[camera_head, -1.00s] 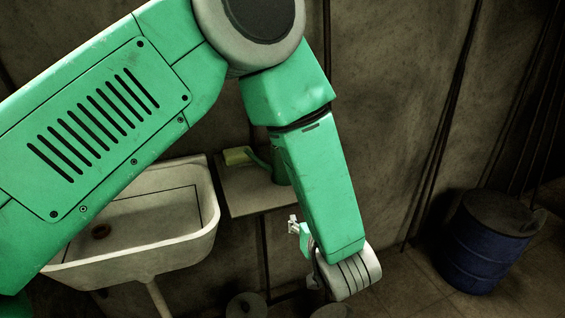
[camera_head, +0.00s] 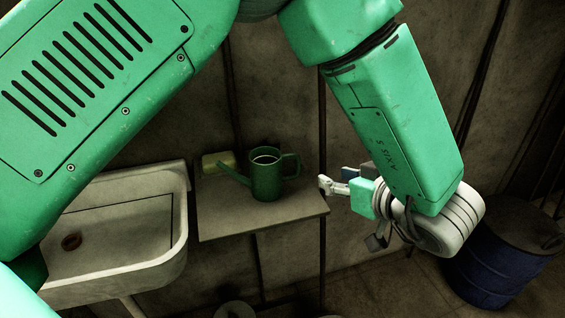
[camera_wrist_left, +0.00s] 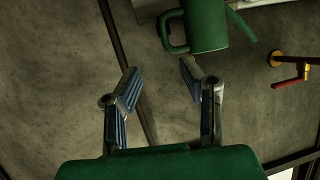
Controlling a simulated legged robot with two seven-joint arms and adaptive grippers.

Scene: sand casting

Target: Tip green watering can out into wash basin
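The green watering can (camera_head: 266,180) stands upright on a small shelf (camera_head: 290,211), its spout pointing left toward the wash basin. It also shows at the top of the left wrist view (camera_wrist_left: 207,27). The pale wash basin (camera_head: 178,245) is left of the shelf; my left arm hides part of it. My left gripper (camera_head: 338,181) is right of the can, apart from it, near the shelf's right edge. In the left wrist view its two fingers (camera_wrist_left: 160,84) are spread with nothing between them, and the can lies beyond them. My right gripper is not in view.
A yellowish block (camera_head: 214,160) lies behind the can's spout on the shelf. A tap with a red handle (camera_wrist_left: 290,78) sits at the right of the left wrist view. A blue barrel (camera_head: 497,265) stands at the right. A wall rises close behind the shelf.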

